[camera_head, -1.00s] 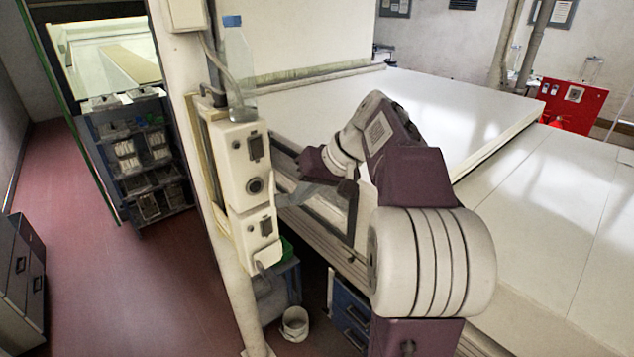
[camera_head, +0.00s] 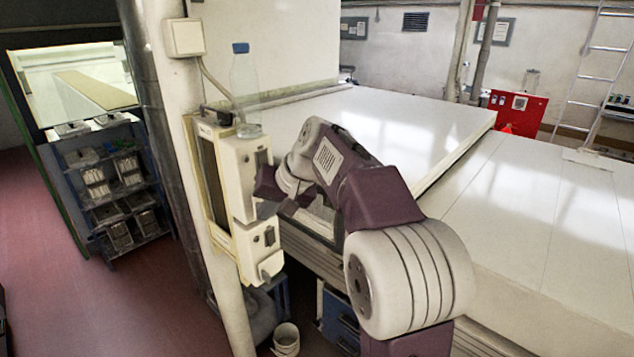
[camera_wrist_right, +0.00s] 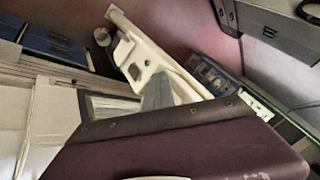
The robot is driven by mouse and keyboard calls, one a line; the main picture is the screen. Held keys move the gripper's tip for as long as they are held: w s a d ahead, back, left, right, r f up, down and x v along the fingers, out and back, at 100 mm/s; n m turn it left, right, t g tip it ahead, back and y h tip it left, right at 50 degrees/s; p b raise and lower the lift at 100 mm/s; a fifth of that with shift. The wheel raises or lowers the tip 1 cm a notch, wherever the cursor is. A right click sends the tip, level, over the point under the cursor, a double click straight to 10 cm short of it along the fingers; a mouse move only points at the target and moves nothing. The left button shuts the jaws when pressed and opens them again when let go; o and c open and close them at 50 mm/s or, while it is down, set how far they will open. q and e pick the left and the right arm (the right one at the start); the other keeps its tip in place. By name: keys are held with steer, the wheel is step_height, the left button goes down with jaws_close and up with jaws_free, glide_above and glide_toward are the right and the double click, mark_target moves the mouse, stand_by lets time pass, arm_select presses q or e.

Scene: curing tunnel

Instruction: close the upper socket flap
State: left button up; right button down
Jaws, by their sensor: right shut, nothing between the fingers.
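The white socket box (camera_head: 238,178) is fixed to the pale post, its front facing right. A dark square fitting (camera_head: 262,158) sits high on the front and another (camera_head: 270,237) lower down. A light flap-like piece (camera_head: 270,266) juts out at the bottom. My right gripper (camera_head: 266,209) is shut and empty, its grey fingers at the front of the box at mid-height. They hide the round socket there, and I cannot tell the upper flap's position or whether they touch it. In the right wrist view the box (camera_wrist_right: 165,70) lies behind the finger (camera_wrist_right: 157,92). My left gripper is out of view.
A clear bottle with a blue cap (camera_head: 245,92) stands on top of the box. A white bucket (camera_head: 286,340) is on the floor below. The broad white tunnel top (camera_head: 400,118) lies behind my right arm. A shelf rack (camera_head: 112,185) stands at left.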

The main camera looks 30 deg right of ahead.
steer(key=shift+w+a, duration=0.4)
steer(key=shift+w, duration=0.05)
steer(key=shift+d, duration=0.15)
stand_by(0.4)
steer(key=shift+w+r+p, duration=0.3)
steer(key=shift+w+p, duration=0.05)
steer(key=shift+p, duration=0.3)
